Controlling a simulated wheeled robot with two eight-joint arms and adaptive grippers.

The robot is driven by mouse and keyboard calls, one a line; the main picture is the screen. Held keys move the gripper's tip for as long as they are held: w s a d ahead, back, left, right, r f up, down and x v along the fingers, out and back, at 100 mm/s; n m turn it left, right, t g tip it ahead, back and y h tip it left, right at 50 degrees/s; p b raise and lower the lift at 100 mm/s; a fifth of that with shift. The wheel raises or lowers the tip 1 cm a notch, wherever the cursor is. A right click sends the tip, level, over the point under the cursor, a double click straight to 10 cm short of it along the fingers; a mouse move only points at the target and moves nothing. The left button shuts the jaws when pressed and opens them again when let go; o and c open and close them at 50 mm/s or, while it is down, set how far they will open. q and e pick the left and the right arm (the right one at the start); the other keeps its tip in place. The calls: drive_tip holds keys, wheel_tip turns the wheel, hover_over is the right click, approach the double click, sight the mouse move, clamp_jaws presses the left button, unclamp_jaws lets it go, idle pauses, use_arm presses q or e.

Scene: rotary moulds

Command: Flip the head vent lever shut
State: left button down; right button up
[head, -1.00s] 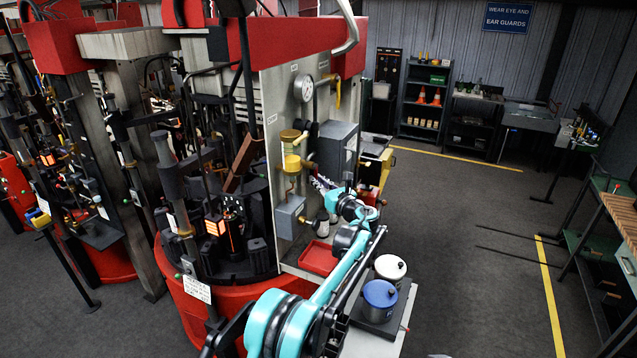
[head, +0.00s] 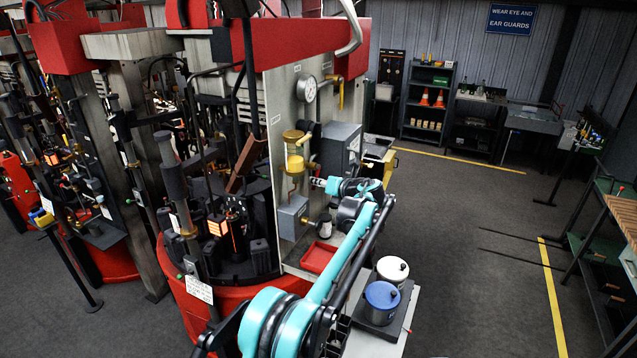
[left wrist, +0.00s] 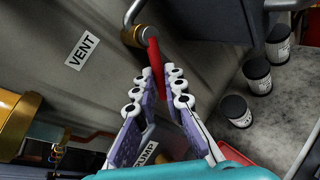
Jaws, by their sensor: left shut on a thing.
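The vent lever (left wrist: 154,58) is a red handle on a brass valve fitting (left wrist: 133,36), right of a white VENT label (left wrist: 82,50) in the left wrist view. It runs down from the fitting in that picture, and its lower end lies between my fingertips. My left gripper (left wrist: 160,88) is shut on it. In the head view my left gripper (head: 317,182) reaches the grey machine panel beside the brass-topped yellow cup (head: 295,163); the lever cannot be made out there. My right gripper is not in view.
Below the fingers a second label, partly covered, reads PUMP (left wrist: 147,150). Several dark capped jars (left wrist: 257,76) stand at the right. In the head view a grey box (head: 341,148) and a red tray (head: 318,257) sit close to my arm.

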use_arm(q)
drive_tip(key=shift+r, duration=0.1)
idle(0.4)
drive_tip(key=c, duration=1.6)
unclamp_jaws()
drive_tip(key=v, duration=1.2)
